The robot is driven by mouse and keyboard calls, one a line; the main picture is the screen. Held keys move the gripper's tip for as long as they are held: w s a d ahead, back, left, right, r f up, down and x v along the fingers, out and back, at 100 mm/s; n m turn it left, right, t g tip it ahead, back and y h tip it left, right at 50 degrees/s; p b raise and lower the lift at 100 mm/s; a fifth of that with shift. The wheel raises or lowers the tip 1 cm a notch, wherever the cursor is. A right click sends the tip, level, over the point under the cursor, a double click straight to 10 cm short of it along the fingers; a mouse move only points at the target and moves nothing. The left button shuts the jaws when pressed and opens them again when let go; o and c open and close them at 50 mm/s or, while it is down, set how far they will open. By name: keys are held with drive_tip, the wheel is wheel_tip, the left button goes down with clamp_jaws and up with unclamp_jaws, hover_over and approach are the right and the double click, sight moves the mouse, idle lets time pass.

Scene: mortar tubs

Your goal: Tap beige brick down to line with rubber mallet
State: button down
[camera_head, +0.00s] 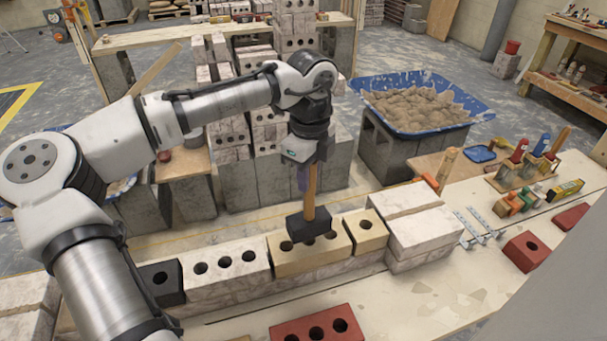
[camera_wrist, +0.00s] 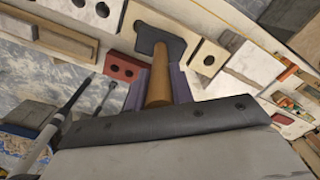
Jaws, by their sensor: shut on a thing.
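The rubber mallet has a black head (camera_head: 309,226) and a wooden handle (camera_head: 311,183). My gripper (camera_head: 306,172) is shut on the upper handle, with the head hanging below. The head is over the beige brick (camera_head: 290,262), hiding part of its top; I cannot tell whether they touch. The brick lies in a row, with holes showing left and right of the head. In the wrist view the handle (camera_wrist: 158,82) runs between my gripper's fingers (camera_wrist: 158,92) to the black head (camera_wrist: 160,40). I cannot clearly make out a string line.
A white holed brick (camera_head: 228,275) and a black brick (camera_head: 162,283) are left in the row. A short beige brick (camera_head: 366,232) and stacked white blocks (camera_head: 415,222) are right. A red brick (camera_head: 318,327) lies in front. A blue mortar tub (camera_head: 468,105) stands behind.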

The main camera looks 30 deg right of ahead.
drive_tip(key=shift+d, duration=0.1)
wheel_tip(320, 180, down, 4)
drive_tip(key=shift+r+b, duration=0.1)
drive_tip(key=shift+b, duration=0.6)
wheel_tip(320, 180, up, 10)
drive_tip(key=p, duration=1)
drive_tip(key=shift+f, duration=0.35)
